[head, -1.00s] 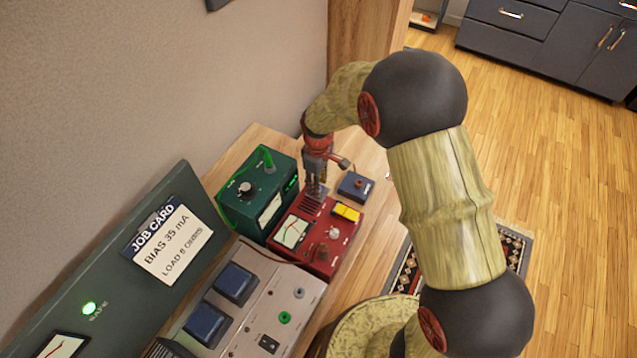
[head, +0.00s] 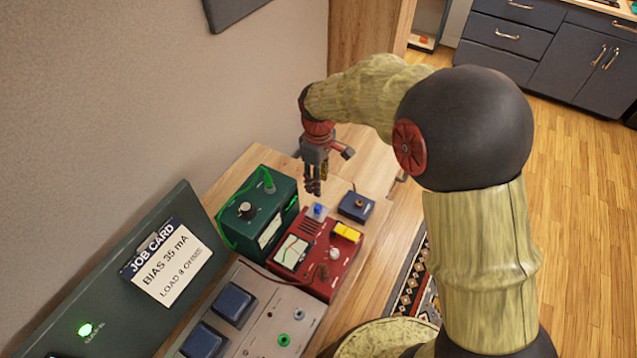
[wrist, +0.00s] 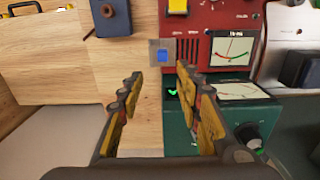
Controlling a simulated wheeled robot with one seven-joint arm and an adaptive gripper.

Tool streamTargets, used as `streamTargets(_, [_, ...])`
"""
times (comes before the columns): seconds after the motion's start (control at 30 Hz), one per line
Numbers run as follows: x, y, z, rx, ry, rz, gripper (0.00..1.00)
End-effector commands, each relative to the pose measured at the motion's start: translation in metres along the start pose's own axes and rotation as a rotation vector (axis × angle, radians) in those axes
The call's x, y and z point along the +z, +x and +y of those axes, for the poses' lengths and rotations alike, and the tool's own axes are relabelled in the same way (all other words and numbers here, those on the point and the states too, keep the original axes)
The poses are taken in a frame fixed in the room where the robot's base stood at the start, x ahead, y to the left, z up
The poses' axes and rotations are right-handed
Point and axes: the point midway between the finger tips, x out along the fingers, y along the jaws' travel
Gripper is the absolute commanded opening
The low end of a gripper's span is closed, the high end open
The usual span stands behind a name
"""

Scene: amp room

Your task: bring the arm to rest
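My gripper (head: 313,188) hangs pointing down above the bench, over the small grey plate with a blue button (head: 318,209) beside the red meter box (head: 335,270). In the wrist view my gripper (wrist: 158,78) has its two fingers apart with nothing between them. The blue button (wrist: 163,56) shows just past the fingertips in that view, uncovered. The fingers look raised clear of the bench and the boxes.
A green box (head: 247,205) stands left of the red box, and a small dark blue box (head: 357,206) stands behind it. A grey panel (head: 260,330) with blue switches and a job card (head: 165,262) are nearer. The wall is at left; open floor is at right.

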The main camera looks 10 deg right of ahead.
Motion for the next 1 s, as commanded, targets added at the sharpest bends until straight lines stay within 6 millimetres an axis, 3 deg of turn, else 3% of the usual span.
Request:
streamTargets(0.43, [0.0,0.0,0.0,0.0,0.006,0.0,0.35])
streamTargets(0.6, [0.001,0.001,-0.001,-0.001,0.093,-0.001,0.35])
streamTargets(0.77, [0.029,0.012,-0.025,-0.032,0.254,-0.048,0.35])
streamTargets(1.0, [0.076,-0.033,-0.054,-0.011,0.472,-0.02,0.35])
